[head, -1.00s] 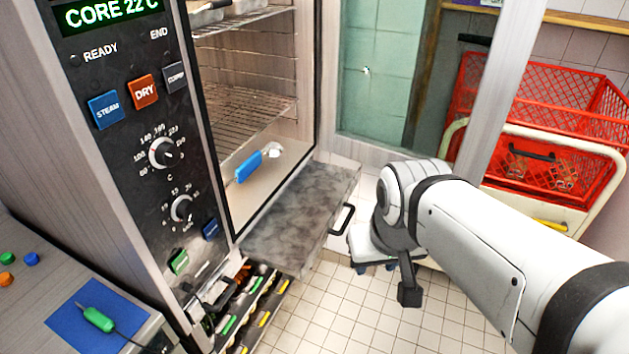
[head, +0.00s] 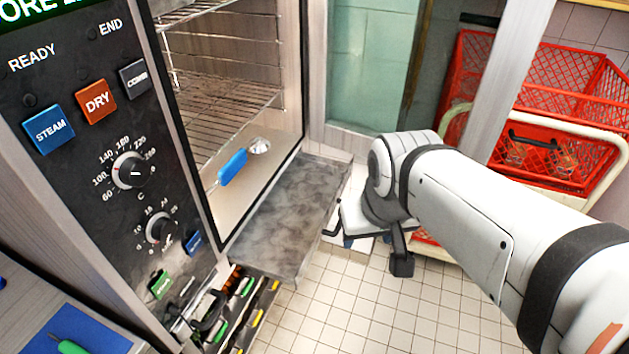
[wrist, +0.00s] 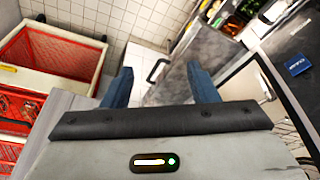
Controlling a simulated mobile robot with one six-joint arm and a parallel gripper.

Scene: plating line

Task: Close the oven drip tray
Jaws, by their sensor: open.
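The oven drip tray (head: 285,215) is a grey mottled slab that sticks out below the oven opening. In the wrist view, it (wrist: 196,45) lies beyond the fingers, with a dark handle (wrist: 156,69) on its front edge. My gripper (wrist: 163,86) is open and empty, its two blue fingers apart on either side of the handle in the picture. I cannot tell how far they are from it.
A drawer of coloured tools (head: 240,312) stands open under the tray. A blue-handled item (head: 232,167) lies in the oven chamber. The control panel (head: 95,140) is at left. Red crates (head: 545,120) on a cart stand behind my arm. Tiled floor (head: 345,310) is clear in front.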

